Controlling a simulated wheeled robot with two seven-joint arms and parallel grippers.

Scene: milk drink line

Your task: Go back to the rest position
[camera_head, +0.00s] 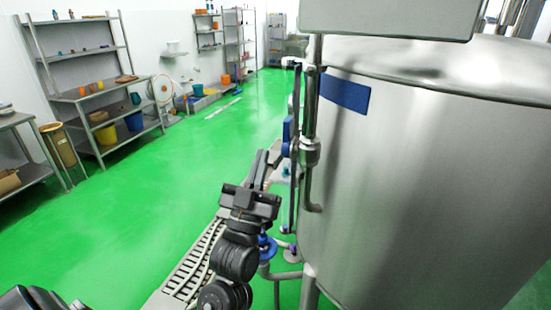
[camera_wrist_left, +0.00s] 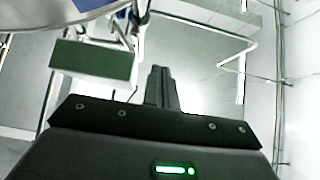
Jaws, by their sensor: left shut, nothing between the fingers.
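My right gripper is not in either view.
A large steel tank (camera_head: 430,170) fills the right side of the head view. Pipes with a blue handle (camera_head: 288,130) stand just right of my left gripper. Shelves (camera_head: 90,97) line the left wall. The green floor (camera_head: 150,190) between is open.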

